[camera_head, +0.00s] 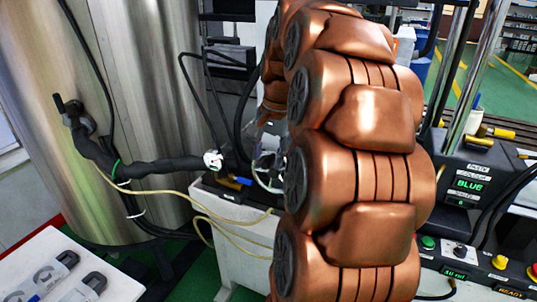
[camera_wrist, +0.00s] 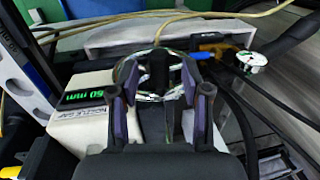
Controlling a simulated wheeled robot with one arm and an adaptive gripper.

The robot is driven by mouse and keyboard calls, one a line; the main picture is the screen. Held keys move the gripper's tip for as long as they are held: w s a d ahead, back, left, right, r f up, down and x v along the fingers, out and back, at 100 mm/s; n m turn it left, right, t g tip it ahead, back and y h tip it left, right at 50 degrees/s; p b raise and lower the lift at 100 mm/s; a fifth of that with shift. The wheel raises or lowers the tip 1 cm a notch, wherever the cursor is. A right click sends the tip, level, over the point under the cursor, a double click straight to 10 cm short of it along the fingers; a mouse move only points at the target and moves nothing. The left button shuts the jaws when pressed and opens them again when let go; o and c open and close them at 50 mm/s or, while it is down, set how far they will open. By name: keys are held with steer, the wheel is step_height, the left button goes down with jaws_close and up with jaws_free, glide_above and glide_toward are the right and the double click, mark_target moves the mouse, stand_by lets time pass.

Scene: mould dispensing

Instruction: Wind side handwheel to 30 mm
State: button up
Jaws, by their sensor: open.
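The side handwheel (camera_wrist: 133,81) has a shiny metal rim and shows ahead of my gripper (camera_wrist: 160,97) in the wrist view. A dark upright grip or hub (camera_wrist: 158,68) stands at its middle, between my fingers. The fingers are open, one on each side; I cannot tell whether they touch the wheel. Left of it, a pale housing labelled NOZZLE GAP has a green display (camera_wrist: 87,97) that appears to read 60 mm. In the head view part of the handwheel (camera_head: 268,178) shows at the left edge of my copper arm, which hides the rest and my gripper.
A large steel tank (camera_head: 150,120) with a black hose stands at left. A pressure gauge (camera_wrist: 251,62) sits right of the wheel. A control panel with a BLUE display (camera_head: 468,184) and buttons is at right. A white table (camera_head: 40,255) is at lower left.

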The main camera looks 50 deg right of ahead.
steer(key=shift+f, duration=0.3)
jaws_close()
stand_by(0.3)
stand_by(0.3)
